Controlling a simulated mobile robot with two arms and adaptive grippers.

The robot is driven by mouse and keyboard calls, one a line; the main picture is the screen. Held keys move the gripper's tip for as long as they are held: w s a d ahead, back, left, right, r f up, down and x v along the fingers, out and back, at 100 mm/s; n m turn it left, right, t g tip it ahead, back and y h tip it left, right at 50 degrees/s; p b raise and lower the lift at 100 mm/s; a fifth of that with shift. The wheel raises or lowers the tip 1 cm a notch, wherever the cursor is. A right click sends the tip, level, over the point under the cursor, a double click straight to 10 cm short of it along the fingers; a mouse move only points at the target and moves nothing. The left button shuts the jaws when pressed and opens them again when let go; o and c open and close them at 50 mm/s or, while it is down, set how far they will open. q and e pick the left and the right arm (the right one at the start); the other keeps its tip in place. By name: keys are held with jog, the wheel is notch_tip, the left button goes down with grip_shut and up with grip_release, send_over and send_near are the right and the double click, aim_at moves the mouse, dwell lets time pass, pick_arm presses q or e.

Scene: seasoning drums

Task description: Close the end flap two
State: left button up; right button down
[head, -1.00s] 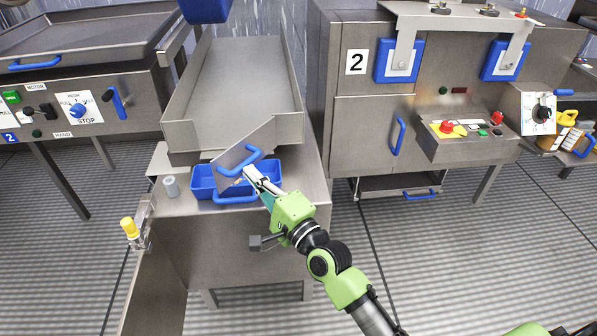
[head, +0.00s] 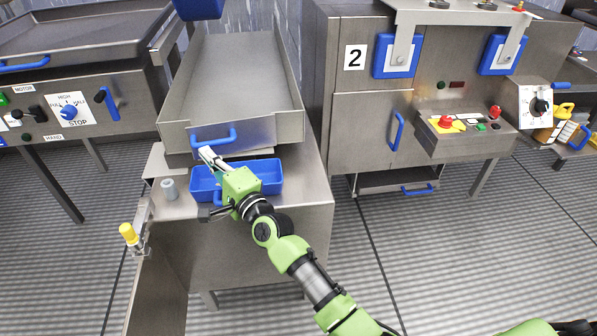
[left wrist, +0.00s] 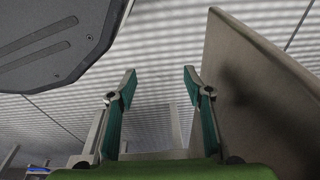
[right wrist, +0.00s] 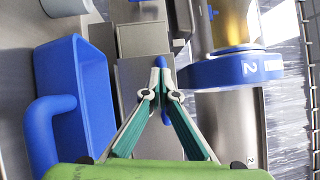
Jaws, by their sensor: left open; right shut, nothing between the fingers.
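The end flap (head: 255,133) is a metal plate at the near end of the long metal chute (head: 240,75). It stands upright, roughly in line with the chute's end. Its blue handle (head: 214,138) is on the left part. My right gripper (head: 205,153) is at the handle's left end, shut and empty, with its fingers pointing up and left. In the right wrist view its fingertips (right wrist: 160,68) meet in front of a small blue part. Whether they touch the handle is unclear. My left gripper (left wrist: 159,78) is open and empty above the floor, outside the head view.
A blue bin (head: 264,170) sits on the metal table below the flap, beside a small grey cup (head: 169,189). A yellow-tipped post (head: 128,233) stands at the table's left. A metal panel (left wrist: 255,95) rises close to the right of my left gripper.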

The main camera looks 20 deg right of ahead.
pick_arm(q)
jog(key=shift+s+r, duration=0.1)
jog(key=shift+s, duration=0.05)
dwell(0.3)
